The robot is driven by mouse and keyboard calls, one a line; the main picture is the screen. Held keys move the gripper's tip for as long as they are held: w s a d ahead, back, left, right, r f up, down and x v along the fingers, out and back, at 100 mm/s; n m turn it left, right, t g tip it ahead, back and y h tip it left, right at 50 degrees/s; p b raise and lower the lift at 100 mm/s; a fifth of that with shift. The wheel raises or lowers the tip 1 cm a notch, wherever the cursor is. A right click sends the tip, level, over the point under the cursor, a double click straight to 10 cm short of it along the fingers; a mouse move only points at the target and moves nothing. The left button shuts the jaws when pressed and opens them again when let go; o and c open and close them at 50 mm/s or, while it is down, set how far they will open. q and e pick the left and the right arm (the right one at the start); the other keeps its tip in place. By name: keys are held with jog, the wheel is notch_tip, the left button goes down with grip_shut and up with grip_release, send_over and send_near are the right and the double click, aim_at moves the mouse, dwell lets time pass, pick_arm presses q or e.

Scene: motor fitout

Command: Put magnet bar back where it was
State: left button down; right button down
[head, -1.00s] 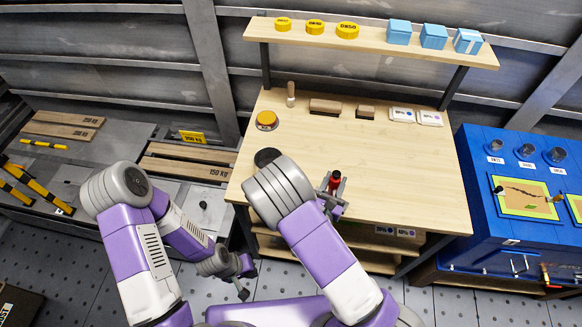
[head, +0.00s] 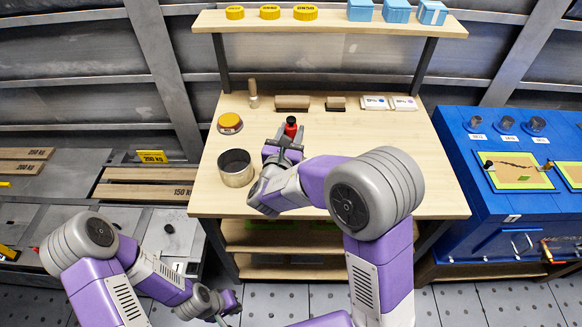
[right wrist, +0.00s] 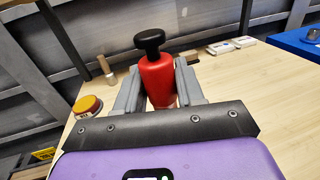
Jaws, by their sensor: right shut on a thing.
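The magnet bar, which I take to be the red cylinder with a black knob (head: 291,127), is upright above the wooden bench. It also shows in the right wrist view (right wrist: 158,76). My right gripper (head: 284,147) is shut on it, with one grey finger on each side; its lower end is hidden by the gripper. My left gripper (head: 228,306) is low at the left, over the floor and away from the bench; its fingers look apart and empty.
On the bench (head: 390,170), a metal cup (head: 237,168) stands left of my right gripper. The right side is clear.

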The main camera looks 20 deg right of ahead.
jog(key=shift+f+b, duration=1.1)
jog(key=shift+f, duration=2.5)
jog(key=shift+f, duration=0.15)
jog(key=c, duration=0.7)
grip_release()
jog(key=shift+s+a, duration=0.1)
jog(key=p+v, duration=0.1)
jog(key=v, duration=1)
jog(key=shift+s+a+p, duration=0.15)
jog(key=shift+s+p, duration=0.2)
